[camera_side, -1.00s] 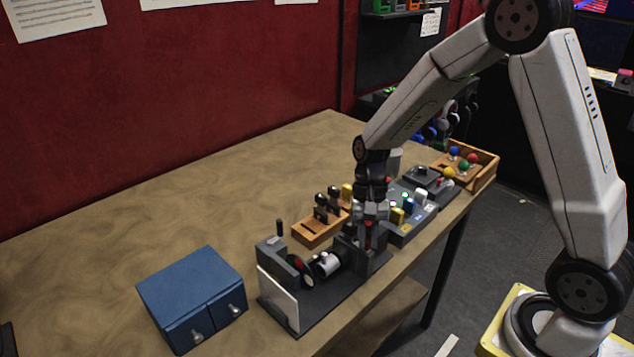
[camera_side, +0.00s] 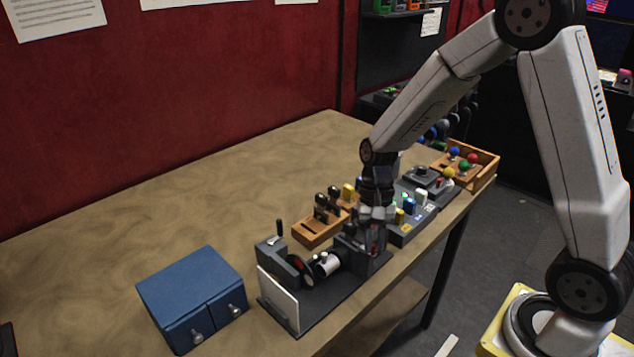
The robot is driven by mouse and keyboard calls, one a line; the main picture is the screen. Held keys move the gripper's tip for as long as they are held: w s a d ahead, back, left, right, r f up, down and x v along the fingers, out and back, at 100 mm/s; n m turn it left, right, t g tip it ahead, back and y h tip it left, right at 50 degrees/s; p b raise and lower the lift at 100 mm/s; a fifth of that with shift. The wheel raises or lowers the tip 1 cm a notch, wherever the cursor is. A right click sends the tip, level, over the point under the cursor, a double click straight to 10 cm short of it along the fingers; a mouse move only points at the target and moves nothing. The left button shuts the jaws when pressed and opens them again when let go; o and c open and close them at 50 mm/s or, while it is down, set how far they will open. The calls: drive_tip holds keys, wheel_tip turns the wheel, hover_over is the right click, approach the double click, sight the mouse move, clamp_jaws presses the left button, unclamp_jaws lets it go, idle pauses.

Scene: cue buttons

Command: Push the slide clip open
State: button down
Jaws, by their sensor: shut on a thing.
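A dark grey device (camera_side: 345,292) stands near the table's front edge, with a white panel (camera_side: 279,299) at its left end and a white cylinder (camera_side: 326,264) in its middle. My gripper (camera_side: 374,228) points down at the grey block (camera_side: 355,250) at the device's right end. It is shut on a small part at the top of this block, which I take to be the slide clip. The fingers hide most of that part, and I cannot tell how far it is open. A little red shows just below the fingers.
A blue box with two drawers (camera_side: 192,290) stands to the left. A wooden rack (camera_side: 319,231) with dark and yellow pegs is behind the device. Grey button panels (camera_side: 415,215) and a wooden tray of coloured balls (camera_side: 485,172) are to the right. The table's left and back are clear.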

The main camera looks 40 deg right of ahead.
drive_tip(key=c, duration=0.9)
unclamp_jaws()
drive_tip(key=shift+s, duration=0.2)
drive_tip(key=shift+w+r, duration=0.1)
drive_tip(key=shift+v, duration=3.8)
drive_tip(key=s+f+n+t+h, duration=0.1)
drive_tip(key=s+n+t, duration=0.1)
drive_tip(key=n, duration=0.1)
drive_tip(key=s+a+f+n+t+h, duration=0.1)
drive_tip(key=s+n, duration=0.1)
drive_tip(key=n, duration=0.1)
drive_tip(key=s+a+f+n+t+h, duration=0.1)
drive_tip(key=s+n+t, duration=0.1)
drive_tip(key=n, duration=0.1)
drive_tip(key=shift+s+a+f+t, duration=0.1)
drive_tip(key=shift+s+f+t, duration=0.1)
drive_tip(key=shift+f+t, duration=0.15)
